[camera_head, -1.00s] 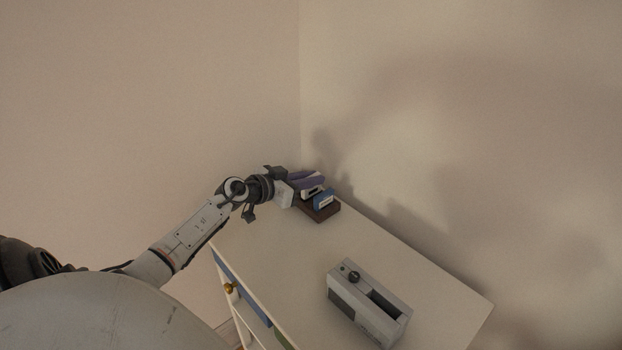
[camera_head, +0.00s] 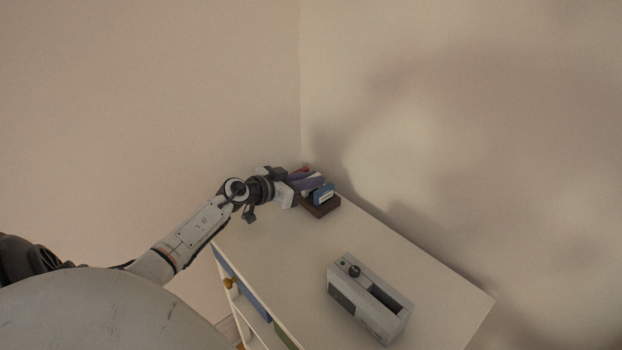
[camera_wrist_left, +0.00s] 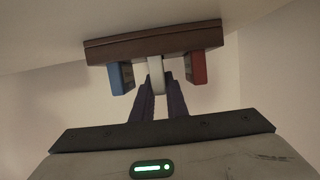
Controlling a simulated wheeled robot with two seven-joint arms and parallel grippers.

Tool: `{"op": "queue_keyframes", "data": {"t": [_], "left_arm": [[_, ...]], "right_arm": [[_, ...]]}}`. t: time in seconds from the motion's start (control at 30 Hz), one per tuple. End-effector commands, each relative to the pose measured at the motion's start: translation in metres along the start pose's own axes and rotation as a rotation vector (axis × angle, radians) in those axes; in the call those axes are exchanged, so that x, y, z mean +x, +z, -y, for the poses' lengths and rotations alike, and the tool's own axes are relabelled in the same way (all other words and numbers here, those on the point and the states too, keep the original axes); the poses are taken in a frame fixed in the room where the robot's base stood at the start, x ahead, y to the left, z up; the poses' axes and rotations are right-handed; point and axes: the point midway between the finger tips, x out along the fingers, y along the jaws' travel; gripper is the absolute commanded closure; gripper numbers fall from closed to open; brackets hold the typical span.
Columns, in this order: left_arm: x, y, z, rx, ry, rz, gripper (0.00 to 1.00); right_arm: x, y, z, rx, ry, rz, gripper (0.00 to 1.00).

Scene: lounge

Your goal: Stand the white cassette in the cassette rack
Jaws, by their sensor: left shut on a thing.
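The brown cassette rack (camera_head: 322,210) stands at the far corner of the cabinet top. It also shows in the left wrist view (camera_wrist_left: 150,42), upside down. A blue cassette (camera_head: 324,194) and a red cassette (camera_head: 304,169) stand in it. My left gripper (camera_head: 310,184) has purple fingers and is at the rack, between these two. In the left wrist view it (camera_wrist_left: 158,90) is shut on the white cassette (camera_wrist_left: 155,76). That cassette meets the rack between the blue and red ones; how deep it sits is hidden. My right gripper is not in view.
A grey box-shaped device with a dark knob (camera_head: 342,284) stands at the front right of the white cabinet top (camera_head: 290,262). The surface between it and the rack is clear. Walls stand close behind the rack.

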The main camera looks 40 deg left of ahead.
Motion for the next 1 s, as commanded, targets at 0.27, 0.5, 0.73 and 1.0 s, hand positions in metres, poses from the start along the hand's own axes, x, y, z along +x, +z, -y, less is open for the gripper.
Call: {"op": "queue_keyframes", "data": {"t": [0.27,0.5,0.73,1.0], "left_arm": [[0.002,0.005,0.000,-0.001,0.000,-0.001,1.00],[0.002,0.004,0.000,0.000,0.000,-0.001,0.65],[-0.001,0.005,0.000,0.001,0.000,0.001,0.65],[-0.038,0.004,0.000,0.001,-0.001,0.004,0.65]], "right_arm": [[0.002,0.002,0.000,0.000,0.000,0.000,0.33],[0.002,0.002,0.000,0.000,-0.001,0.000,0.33],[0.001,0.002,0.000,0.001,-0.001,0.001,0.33],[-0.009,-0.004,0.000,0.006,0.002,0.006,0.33]]}}
